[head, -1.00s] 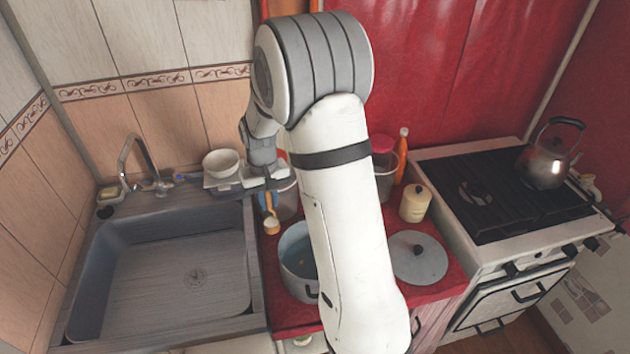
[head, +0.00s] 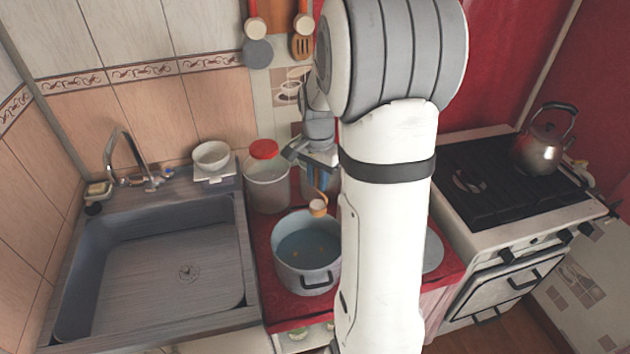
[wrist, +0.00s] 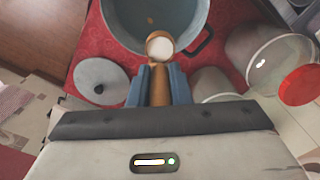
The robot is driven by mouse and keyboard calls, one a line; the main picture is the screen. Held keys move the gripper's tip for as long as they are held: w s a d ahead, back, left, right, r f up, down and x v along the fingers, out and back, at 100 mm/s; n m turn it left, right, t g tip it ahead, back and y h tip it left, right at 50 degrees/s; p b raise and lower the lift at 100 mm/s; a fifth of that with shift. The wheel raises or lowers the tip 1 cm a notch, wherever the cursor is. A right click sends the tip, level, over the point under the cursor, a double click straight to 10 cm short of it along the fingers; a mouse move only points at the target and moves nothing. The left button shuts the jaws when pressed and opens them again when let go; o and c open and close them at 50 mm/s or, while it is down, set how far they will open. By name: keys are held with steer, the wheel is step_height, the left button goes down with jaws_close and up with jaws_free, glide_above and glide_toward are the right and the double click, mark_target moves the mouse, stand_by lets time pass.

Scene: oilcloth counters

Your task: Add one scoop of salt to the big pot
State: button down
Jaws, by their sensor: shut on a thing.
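My gripper (head: 318,172) is shut on the handle of a small wooden scoop (head: 318,207). The wrist view shows the scoop (wrist: 160,45) pointing away between the blue-grey fingers, level, with white salt in its bowl. The big pot (head: 290,275) is grey and open, with bluish liquid and a few orange bits inside. In the head view the scoop appears at the pot's back rim. In the wrist view it overlaps the near edge of the pot (wrist: 115,25); its exact height above the rim cannot be told.
The sink (head: 150,290) is at left, the stove (head: 490,190) with a kettle (head: 541,150) at right.

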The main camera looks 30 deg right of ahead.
steer(key=s+a+f+t+h+b, duration=0.1)
steer(key=s+a+f+b, duration=0.1)
steer(key=a+f+b, duration=0.2)
steer(key=shift+s+f+h+b, duration=0.2)
steer(key=shift+f+h+b, duration=0.15)
steer(key=shift+b, duration=1.15)
steer(key=shift+f+b, duration=0.15)
steer(key=shift+b, duration=0.25)
steer(key=a+t+h+b, duration=0.1)
steer(key=b, duration=0.3)
steer(key=s+a+t+h+b, duration=0.1)
steer(key=b, duration=0.3)
steer(key=shift+s+f+h, duration=0.15)
steer(key=shift+s+h, duration=0.05)
steer(key=shift+h, duration=0.15)
steer(key=shift+a, duration=0.1)
steer(key=shift+s+a+f+b, duration=0.1)
steer(key=shift+b, duration=0.65)
